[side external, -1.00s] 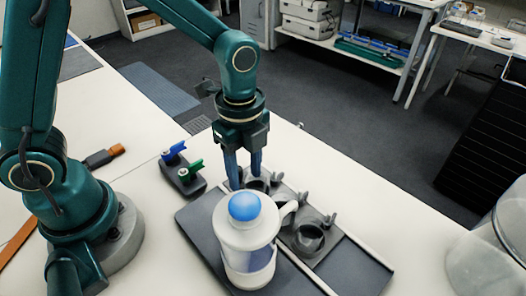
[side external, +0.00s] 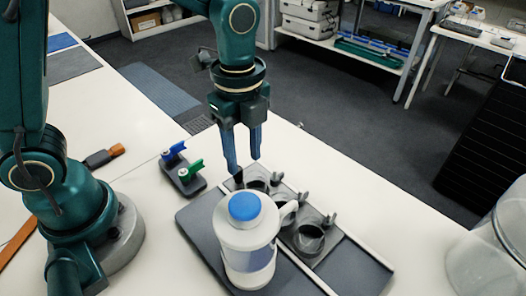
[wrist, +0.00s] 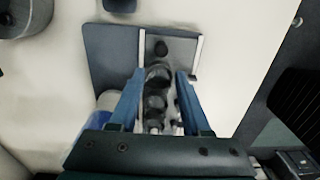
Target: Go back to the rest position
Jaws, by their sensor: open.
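My gripper (side external: 243,160) is open and empty, with its two blue fingers apart and pointing down above the far end of the holder plate. In the wrist view, my gripper (wrist: 158,75) spans the grey holder plate (wrist: 183,48) with its round sockets. A white jug with a blue cap (side external: 245,240) stands upright on the dark tray (side external: 190,216), nearer the side camera than my gripper and apart from it. Part of the jug (wrist: 107,100) shows beside the left finger in the wrist view.
A small dark stand with a blue and a green clip (side external: 184,175) sits left of the tray. An orange-handled tool (side external: 104,156) lies further left. A clear container (side external: 488,250) stands at the right edge. The white bench behind my gripper is clear.

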